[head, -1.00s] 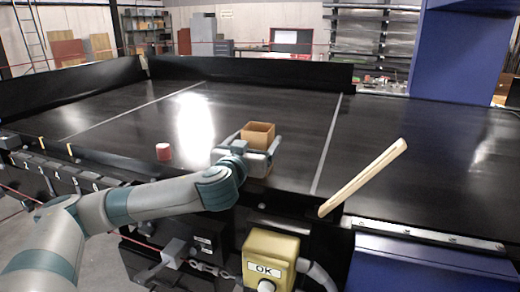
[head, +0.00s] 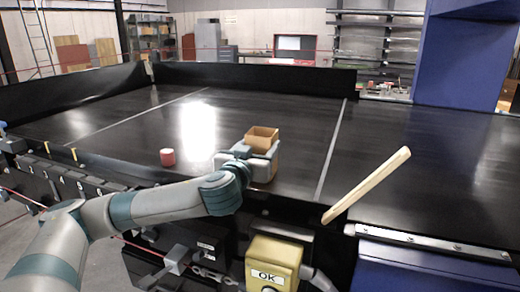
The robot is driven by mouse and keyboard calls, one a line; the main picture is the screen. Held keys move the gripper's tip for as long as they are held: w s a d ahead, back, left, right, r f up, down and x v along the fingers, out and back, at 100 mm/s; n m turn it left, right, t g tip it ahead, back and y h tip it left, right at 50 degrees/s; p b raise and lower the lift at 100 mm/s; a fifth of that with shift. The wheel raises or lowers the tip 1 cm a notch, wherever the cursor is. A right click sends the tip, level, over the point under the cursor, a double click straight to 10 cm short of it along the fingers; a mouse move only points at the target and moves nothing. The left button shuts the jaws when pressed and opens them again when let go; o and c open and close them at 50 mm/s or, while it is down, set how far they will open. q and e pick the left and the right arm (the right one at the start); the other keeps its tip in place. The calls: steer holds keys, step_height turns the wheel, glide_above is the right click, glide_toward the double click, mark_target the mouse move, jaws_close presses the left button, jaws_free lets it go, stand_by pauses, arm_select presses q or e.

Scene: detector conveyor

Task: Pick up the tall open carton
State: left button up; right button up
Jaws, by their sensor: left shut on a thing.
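The tall open carton (head: 262,134) is brown, with its open top facing up. It is over the black conveyor belt, right of the middle of the head view. My left gripper (head: 262,158) is shut on the carton, and its body hides the carton's lower part. I cannot tell whether the carton's base touches the belt. My right gripper is not in view.
A pale wooden bar (head: 366,186) slants up at the right front. A yellow OK button box (head: 272,264) sits at the front. The black belt (head: 110,125) is largely clear.

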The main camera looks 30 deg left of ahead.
arm_select(q)
steer(key=d+r+p, duration=0.9)
steer(key=d+r, duration=0.1)
steer(key=d, duration=0.1)
steer(key=shift+s+d+r, duration=0.2)
steer(key=shift+d+r, duration=0.15)
steer(key=shift+d, duration=0.05)
steer(key=shift+f, duration=0.15)
stand_by(0.4)
